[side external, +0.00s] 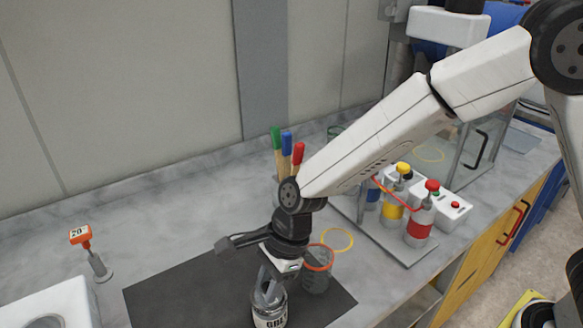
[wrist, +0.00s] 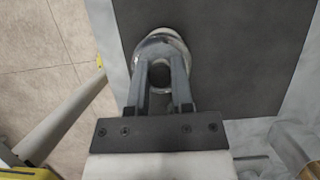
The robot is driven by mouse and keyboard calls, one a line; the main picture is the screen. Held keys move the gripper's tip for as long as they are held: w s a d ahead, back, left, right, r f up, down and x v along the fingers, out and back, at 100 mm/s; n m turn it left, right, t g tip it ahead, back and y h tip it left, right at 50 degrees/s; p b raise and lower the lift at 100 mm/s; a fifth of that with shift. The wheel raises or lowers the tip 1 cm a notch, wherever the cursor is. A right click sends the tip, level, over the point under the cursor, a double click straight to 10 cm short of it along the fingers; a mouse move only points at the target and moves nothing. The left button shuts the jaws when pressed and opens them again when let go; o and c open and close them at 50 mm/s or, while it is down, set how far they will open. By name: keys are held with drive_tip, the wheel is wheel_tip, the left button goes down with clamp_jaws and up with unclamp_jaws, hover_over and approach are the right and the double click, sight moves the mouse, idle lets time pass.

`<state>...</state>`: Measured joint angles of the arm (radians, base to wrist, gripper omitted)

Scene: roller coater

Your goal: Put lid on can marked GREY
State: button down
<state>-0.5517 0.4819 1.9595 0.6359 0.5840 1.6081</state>
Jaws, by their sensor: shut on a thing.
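The can with a dark label reading "GR…" (side external: 269,320) stands at the bottom of the side view, on the front part of the dark mat, cut by the frame edge. My gripper (side external: 268,293) points down at its top. In the wrist view my gripper (wrist: 161,80) has its two fingers on either side of a small round part, which I take for the lid (wrist: 161,46). The lid is a pale metallic disc at the can's top. The fingers hide much of it, and I cannot tell whether it is fully seated.
The dark mat (side external: 165,292) lies on a marble bench. Brushes (side external: 287,150) stand behind my wrist. Bottles (side external: 419,225) stand on a plate at right.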

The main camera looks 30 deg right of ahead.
idle(0.8)
unclamp_jaws()
idle(0.5)
drive_tip(key=shift+r, duration=3.45)
clamp_jaws()
